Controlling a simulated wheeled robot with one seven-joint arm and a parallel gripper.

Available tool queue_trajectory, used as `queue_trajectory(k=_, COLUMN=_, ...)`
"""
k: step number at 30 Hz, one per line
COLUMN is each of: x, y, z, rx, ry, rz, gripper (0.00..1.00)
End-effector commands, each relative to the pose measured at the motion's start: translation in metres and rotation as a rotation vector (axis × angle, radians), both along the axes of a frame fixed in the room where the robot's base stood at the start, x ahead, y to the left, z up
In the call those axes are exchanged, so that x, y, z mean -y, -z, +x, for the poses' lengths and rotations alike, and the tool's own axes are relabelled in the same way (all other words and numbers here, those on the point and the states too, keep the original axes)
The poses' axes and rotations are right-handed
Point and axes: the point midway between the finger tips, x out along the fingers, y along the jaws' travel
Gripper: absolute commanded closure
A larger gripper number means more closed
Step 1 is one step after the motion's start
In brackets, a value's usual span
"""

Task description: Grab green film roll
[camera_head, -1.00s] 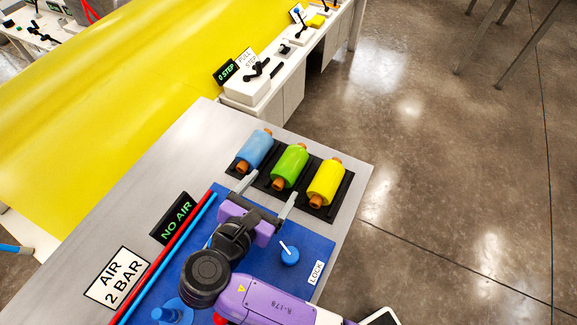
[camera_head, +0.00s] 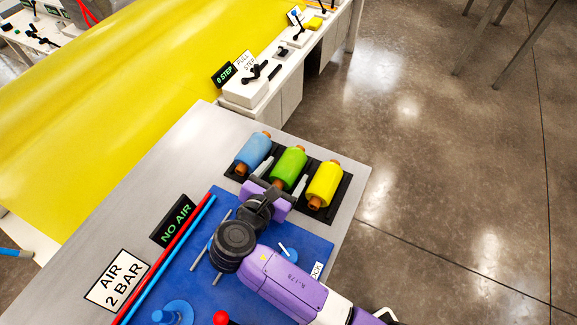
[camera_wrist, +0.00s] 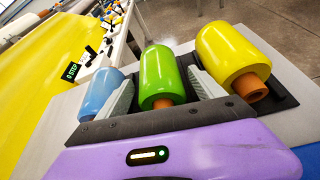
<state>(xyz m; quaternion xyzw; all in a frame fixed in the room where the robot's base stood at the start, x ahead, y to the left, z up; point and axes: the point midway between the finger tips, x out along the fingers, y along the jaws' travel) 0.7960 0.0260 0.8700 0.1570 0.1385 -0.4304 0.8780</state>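The green film roll (camera_head: 289,166) lies in the black holder (camera_head: 345,190), between the blue film roll (camera_head: 254,150) and the yellow film roll (camera_head: 325,182). Orange core ends stick out of the rolls. My gripper (camera_head: 281,174) is open, with one finger on each side of the green roll's near end. In the wrist view the green roll (camera_wrist: 163,72) sits between the two pale fingers of my gripper (camera_wrist: 163,88). Its lower core end is partly hidden behind the gripper's dark bar. Small gaps seem to show between roll and fingers.
The blue and yellow rolls stand close outside my fingers. A blue panel (camera_head: 310,250) with a blue knob lies below my arm. The NO AIR sign (camera_head: 175,221) and red and blue tubes are to the left. Bare grey tabletop (camera_head: 190,150) lies left of the holder.

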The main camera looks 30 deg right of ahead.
Motion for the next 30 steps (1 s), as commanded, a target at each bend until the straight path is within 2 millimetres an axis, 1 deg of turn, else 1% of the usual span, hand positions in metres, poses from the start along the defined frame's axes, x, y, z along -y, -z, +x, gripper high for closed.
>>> queue_trajectory(k=1, x=0.0, y=0.0, z=0.0, rx=0.0, ry=0.0, rz=0.0, gripper=0.35)
queue_trajectory(k=5, x=0.0, y=0.0, z=0.0, rx=0.0, ry=0.0, rz=0.0, gripper=0.6)
queue_trajectory(k=6, x=0.0, y=0.0, z=0.0, rx=0.0, ry=0.0, rz=0.0, gripper=0.68)
queue_trajectory(k=8, x=0.0, y=0.0, z=0.0, rx=0.0, ry=0.0, rz=0.0, gripper=0.8)
queue_trajectory(k=9, x=0.0, y=0.0, z=0.0, rx=0.0, ry=0.0, rz=0.0, gripper=0.88)
queue_trajectory(k=11, x=0.0, y=0.0, z=0.0, rx=0.0, ry=0.0, rz=0.0, gripper=0.99)
queue_trajectory(k=19, x=-0.001, y=-0.002, z=0.0, rx=0.002, ry=0.0, rz=0.0, gripper=0.99)
queue_trajectory(k=23, x=-0.001, y=-0.009, z=0.001, rx=0.004, ry=0.0, rz=0.0, gripper=0.99)
queue_trajectory(k=26, x=-0.001, y=-0.02, z=0.001, rx=0.005, ry=0.0, rz=0.001, gripper=0.99)
queue_trajectory(k=29, x=-0.001, y=-0.037, z=0.001, rx=0.007, ry=0.0, rz=0.002, gripper=0.99)
queue_trajectory(k=30, x=-0.001, y=-0.046, z=0.001, rx=0.008, ry=-0.001, rz=0.003, gripper=0.99)
